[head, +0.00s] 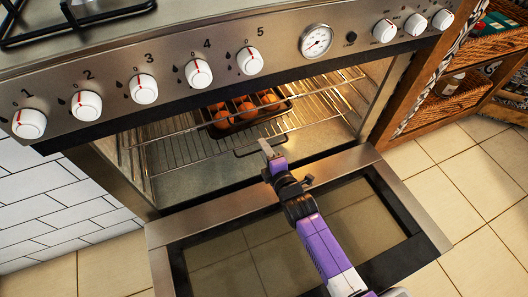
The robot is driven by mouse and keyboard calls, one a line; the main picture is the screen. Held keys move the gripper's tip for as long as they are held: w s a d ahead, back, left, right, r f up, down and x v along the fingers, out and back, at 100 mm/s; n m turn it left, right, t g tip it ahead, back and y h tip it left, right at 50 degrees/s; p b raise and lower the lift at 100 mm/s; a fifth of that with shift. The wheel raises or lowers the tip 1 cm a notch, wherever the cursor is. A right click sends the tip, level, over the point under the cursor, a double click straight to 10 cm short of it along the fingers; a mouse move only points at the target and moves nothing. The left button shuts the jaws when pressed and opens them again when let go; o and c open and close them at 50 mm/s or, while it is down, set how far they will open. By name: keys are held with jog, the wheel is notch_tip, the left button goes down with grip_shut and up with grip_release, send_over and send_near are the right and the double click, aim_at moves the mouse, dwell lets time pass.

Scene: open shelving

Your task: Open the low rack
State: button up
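The oven (165,200) stands open, with its door (405,210) folded down in front. Wire racks show in the lit cavity; a front bar of the upper one crosses high in the opening. Lower wire bars (180,152) lie beneath it; how far each rack is drawn out is hard to tell. A dark tray (240,122) with several orange-brown round items rests on a rack. My gripper (268,150) is at the cavity mouth, above the door's inner edge, close to a dark curved handle. Its fingertips are small and seen from behind, so their gap and any contact are unclear.
Knobs and a round dial (316,41) line the panel above the opening. A wooden shelf (440,105) with baskets stands close on the right. Tiled floor (480,190) is clear on the right; a white tiled wall (40,200) is at left.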

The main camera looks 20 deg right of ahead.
jog(key=shift+w, duration=0.35)
jog(key=c, duration=0.6)
jog(key=shift+f, duration=0.1)
grip_shut()
